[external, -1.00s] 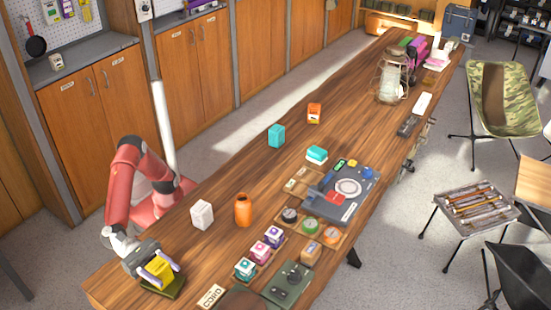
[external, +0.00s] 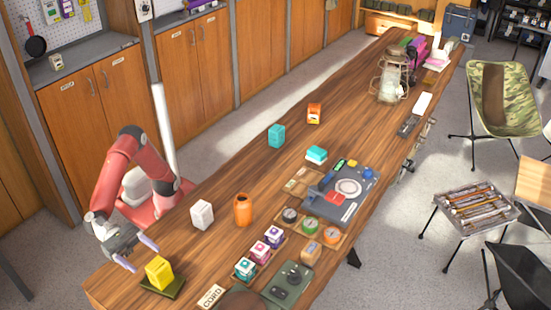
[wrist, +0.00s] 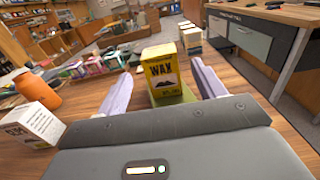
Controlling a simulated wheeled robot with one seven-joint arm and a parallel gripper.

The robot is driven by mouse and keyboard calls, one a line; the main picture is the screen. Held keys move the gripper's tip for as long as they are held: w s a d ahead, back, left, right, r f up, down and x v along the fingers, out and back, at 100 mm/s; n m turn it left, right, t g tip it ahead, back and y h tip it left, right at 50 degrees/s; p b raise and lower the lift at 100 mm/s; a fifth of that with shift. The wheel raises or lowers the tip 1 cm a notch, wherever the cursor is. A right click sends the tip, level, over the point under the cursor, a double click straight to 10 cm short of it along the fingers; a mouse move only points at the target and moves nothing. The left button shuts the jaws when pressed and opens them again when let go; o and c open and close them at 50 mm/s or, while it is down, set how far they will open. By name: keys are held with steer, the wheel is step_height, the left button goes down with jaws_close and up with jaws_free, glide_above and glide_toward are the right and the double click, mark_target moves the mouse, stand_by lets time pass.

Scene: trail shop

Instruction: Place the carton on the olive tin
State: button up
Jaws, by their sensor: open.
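The yellow carton (external: 158,271), lettered WAX in the wrist view (wrist: 162,72), stands upright on the flat olive tin (external: 172,291) near the table's front left end. The tin's olive top shows below the carton in the wrist view (wrist: 175,98). My gripper (external: 137,252) is open and empty, a little behind and to the upper left of the carton. Its pale fingers point toward the carton, apart from it in the external view. Part of the tin is hidden by the carton.
A white box (external: 202,214) and an orange bottle (external: 243,210) stand behind the carton. Several small boxes (external: 260,254) and a CORD label (external: 212,296) lie to its right. The wood between the carton and white box is clear.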

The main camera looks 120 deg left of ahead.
steer(key=shift+s, duration=1.7)
